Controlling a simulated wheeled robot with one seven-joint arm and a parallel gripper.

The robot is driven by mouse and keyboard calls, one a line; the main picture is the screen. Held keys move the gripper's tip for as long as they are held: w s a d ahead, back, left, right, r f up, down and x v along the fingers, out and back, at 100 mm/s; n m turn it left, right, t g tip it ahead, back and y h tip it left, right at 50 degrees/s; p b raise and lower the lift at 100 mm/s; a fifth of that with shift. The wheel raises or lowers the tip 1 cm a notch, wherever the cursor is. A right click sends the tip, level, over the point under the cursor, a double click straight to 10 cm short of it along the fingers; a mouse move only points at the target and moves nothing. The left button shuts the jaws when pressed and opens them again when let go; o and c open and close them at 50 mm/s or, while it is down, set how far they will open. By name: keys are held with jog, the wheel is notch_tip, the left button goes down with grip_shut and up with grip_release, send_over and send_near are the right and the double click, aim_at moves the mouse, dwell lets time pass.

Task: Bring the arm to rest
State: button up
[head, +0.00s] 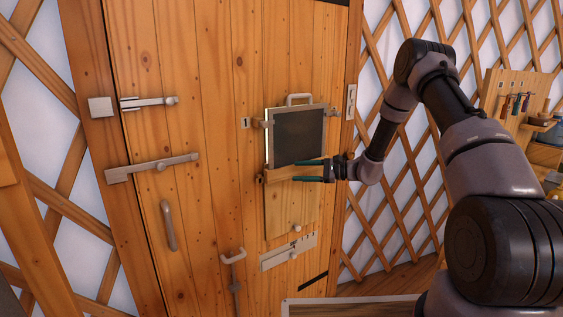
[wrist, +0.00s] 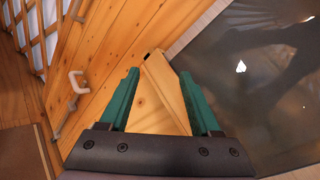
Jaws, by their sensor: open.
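My gripper (head: 298,171) is open at the front of a wooden door (head: 215,70), its two teal fingers pointing left. The fingers are at a wooden ledge (head: 277,175) below a dark panel (head: 298,136). In the wrist view, my gripper (wrist: 159,74) has a finger on each side of the ledge's wooden bar (wrist: 164,88); I cannot tell whether they touch it. The dark panel (wrist: 262,75) fills the right of that view. My arm (head: 425,85) reaches in from the right, bent high at the elbow.
The door carries a sliding bolt (head: 150,103), a long latch (head: 152,167), a pull handle (head: 168,225) and a hooked lever (head: 234,257). Lattice wall (head: 400,215) flanks the door. A tool board (head: 513,98) hangs at the right. A flat surface (head: 350,307) lies at the bottom.

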jog(key=s+d+r+n+g+h, duration=0.3)
jog(key=s+r+n+h, duration=0.35)
jog(key=s+r, duration=1.15)
jog(key=s+d+r+n+t+h, duration=0.1)
jog(key=s+d+r+t+h, duration=0.2)
jog(key=s+d+r, duration=0.2)
jog(key=s+d+r+n+t+h, duration=0.2)
jog(key=s+d+r, duration=0.4)
jog(key=s, duration=0.8)
jog(key=d+t+h, duration=0.1)
jog(key=d+h, duration=0.1)
jog(key=d, duration=0.1)
jog(key=shift+s+d+r, duration=0.15)
jog(key=shift+d+r, duration=0.05)
jog(key=shift+r, duration=0.1)
jog(key=shift+h, duration=0.25)
